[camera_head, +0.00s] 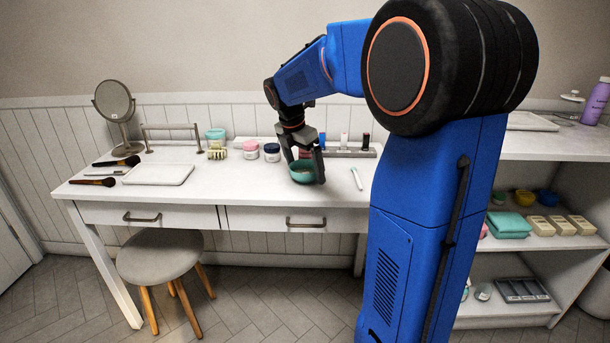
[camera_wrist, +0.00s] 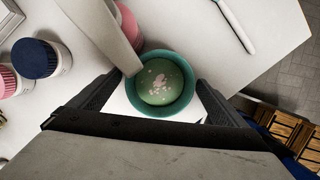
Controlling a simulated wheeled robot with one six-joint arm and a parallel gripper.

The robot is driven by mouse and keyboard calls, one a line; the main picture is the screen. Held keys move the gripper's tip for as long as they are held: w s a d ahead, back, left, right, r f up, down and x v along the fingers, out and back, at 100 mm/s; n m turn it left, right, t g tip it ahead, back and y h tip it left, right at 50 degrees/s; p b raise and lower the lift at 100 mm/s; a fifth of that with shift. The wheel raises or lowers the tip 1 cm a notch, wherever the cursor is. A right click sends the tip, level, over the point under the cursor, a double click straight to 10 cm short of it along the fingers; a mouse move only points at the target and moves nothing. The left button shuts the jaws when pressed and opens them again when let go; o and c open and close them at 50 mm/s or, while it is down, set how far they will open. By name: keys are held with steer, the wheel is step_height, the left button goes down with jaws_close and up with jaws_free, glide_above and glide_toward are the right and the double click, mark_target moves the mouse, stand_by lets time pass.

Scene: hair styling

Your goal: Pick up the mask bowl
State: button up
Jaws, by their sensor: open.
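The mask bowl (camera_head: 302,172) is a small teal bowl on the white vanity table, near its front edge. In the wrist view the bowl (camera_wrist: 160,86) shows from above, with a pale green filling dotted with pinkish-white spots. My gripper (camera_head: 306,170) is lowered over the bowl, with one finger on each side of it. In the wrist view the open fingers (camera_wrist: 163,95) flank the bowl, and I cannot tell whether they touch it. The bowl appears to rest on the table.
A pink-lidded jar (camera_head: 250,149) and a dark-lidded jar (camera_head: 272,152) stand left of the bowl. A white-and-teal stick (camera_head: 356,178) lies to its right. A tray with bottles (camera_head: 345,150) stands behind. A white tray (camera_head: 159,174), brushes and a round mirror (camera_head: 115,102) are farther left.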

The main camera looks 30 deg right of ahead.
steer(key=shift+d+f, duration=0.1)
steer(key=shift+f, duration=0.2)
steer(key=shift+c, duration=0.7)
steer(key=c, duration=1.1)
steer(key=shift+r, duration=0.2)
steer(key=shift+c, duration=0.2)
steer(key=shift+r, duration=1.35)
steer(key=shift+s+r, duration=0.1)
steer(key=shift+r, duration=0.2)
steer(key=s+a, duration=1)
steer(key=s, duration=0.4)
steer(key=shift+s, duration=0.25)
steer(key=shift+s, duration=0.1)
stand_by(0.4)
